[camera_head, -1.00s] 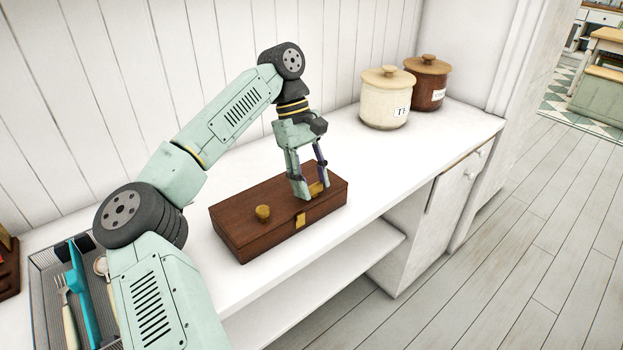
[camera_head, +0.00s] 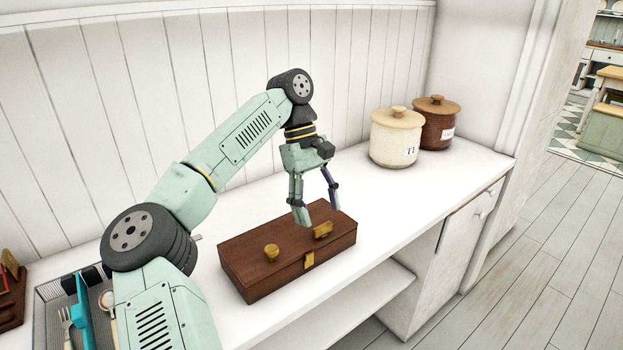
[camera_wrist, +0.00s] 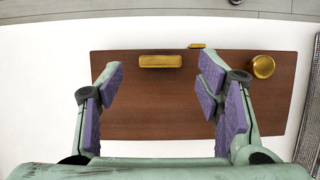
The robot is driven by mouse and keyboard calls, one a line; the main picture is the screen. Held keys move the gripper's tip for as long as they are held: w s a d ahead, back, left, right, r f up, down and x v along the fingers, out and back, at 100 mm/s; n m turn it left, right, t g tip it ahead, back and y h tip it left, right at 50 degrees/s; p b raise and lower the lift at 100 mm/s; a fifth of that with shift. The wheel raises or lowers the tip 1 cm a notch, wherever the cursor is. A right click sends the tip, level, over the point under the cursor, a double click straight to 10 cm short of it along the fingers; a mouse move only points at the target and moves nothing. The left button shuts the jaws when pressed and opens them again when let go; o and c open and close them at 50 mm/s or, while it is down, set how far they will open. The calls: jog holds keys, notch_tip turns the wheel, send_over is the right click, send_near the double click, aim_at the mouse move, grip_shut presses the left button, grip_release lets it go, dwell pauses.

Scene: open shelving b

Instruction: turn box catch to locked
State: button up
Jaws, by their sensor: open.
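The dark brown wooden box (camera_head: 250,262) sits shut on the white counter. A brass bar-shaped catch (camera_head: 322,229) lies on its lid, close to the front edge. In the wrist view this catch (camera_wrist: 160,61) lies lengthwise along the box's long edge. A round brass knob (camera_head: 271,251) is on the lid to its left, and a small brass plate (camera_head: 309,259) is on the front edge between them. My gripper (camera_head: 319,210) is open, pointing down above the lid. Its fingers are spread wider than the catch and hold nothing.
A cream jar (camera_head: 396,140) and a brown jar (camera_head: 437,125) stand at the back right. A cutlery tray (camera_head: 50,300) is at the left, beyond the box's end. The white counter (camera_head: 400,205) is clear right of the box.

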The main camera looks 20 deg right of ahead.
jog(key=v, duration=0.9)
